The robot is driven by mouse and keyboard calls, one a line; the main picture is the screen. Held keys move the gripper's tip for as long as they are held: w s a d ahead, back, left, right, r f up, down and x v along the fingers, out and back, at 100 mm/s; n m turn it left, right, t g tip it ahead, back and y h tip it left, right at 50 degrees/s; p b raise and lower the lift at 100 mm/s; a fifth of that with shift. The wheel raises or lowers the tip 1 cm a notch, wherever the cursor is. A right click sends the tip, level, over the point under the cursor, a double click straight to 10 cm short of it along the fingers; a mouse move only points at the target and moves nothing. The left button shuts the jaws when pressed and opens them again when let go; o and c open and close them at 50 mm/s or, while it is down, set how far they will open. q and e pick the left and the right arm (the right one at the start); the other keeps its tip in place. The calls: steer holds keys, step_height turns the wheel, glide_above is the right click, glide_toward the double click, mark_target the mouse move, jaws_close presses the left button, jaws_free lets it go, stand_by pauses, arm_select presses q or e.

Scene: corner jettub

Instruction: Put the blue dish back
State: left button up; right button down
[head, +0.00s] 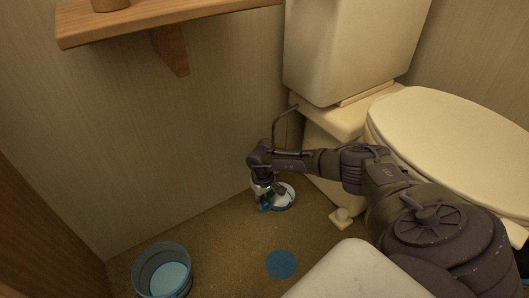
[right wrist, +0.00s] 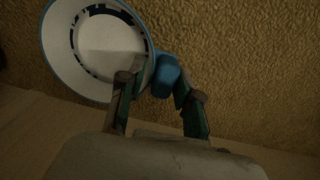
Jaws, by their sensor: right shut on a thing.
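The blue dish (head: 285,196) has a white inside and a blue rim and is low at the floor by the wall, left of the toilet. It also shows in the right wrist view (right wrist: 85,75), with a blue lug at its edge. My right gripper (head: 266,200) is at the left edge of the dish. In the right wrist view its fingers (right wrist: 160,88) are shut on the blue lug. I cannot tell whether the dish touches the floor. My left gripper is not in view.
A flat blue disc (head: 281,264) lies on the brown floor. A blue bin (head: 148,262) stands at the lower left. The toilet (head: 450,135) is at the right, with a small pale block (head: 341,218) by its base. A wooden shelf (head: 200,12) juts from the wall above.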

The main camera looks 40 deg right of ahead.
steer(key=shift+f, duration=0.1)
steer(key=c, duration=0.8)
jaws_free()
